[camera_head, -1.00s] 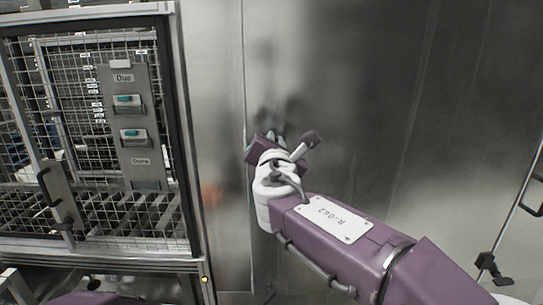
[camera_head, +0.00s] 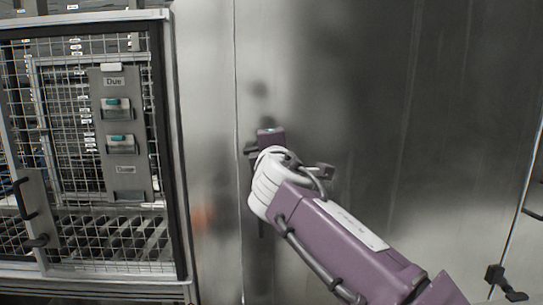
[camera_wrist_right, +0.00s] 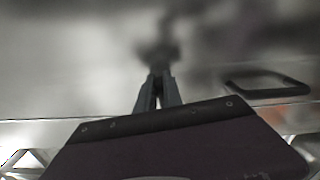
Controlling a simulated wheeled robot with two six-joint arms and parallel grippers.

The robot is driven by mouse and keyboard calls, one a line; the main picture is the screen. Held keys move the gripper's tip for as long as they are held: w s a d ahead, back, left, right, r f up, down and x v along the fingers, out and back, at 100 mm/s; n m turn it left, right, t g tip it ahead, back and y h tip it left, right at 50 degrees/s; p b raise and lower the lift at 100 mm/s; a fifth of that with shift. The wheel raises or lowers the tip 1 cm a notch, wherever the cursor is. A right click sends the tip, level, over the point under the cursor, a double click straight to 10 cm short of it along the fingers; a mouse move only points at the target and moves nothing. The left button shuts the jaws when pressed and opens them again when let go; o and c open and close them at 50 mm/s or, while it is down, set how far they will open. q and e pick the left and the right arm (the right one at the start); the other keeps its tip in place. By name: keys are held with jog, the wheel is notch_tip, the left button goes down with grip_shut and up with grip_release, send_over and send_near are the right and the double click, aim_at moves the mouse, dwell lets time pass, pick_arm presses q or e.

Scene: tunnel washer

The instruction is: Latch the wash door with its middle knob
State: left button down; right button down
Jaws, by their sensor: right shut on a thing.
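The wash door (camera_head: 360,100) is a tall brushed-steel panel, with a vertical seam along its left side. My right gripper (camera_head: 262,145) is up against the door just right of that seam. The gripper and wrist hide most of what it holds. In the right wrist view its two fingers (camera_wrist_right: 158,92) are close together, shut on a small dark part at the door, which I take to be the middle knob. The blurred dark shape beyond the fingertips looks like a reflection. My left gripper is not in view.
A wire-mesh cage door (camera_head: 60,150) with a grey label panel (camera_head: 120,135) stands at the left. A dark loop handle (camera_wrist_right: 268,83) lies right of the fingers in the wrist view. A black latch fitting (camera_head: 505,283) is at the lower right. The steel above my gripper is clear.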

jog(key=shift+f+m+b, duration=0.25)
jog(key=shift+m+b, duration=0.25)
jog(key=shift+m, duration=0.3)
jog(key=c, duration=1.5)
grip_release()
jog(key=s+b, duration=0.3)
jog(key=s, duration=0.6)
jog(key=shift+d, duration=0.1)
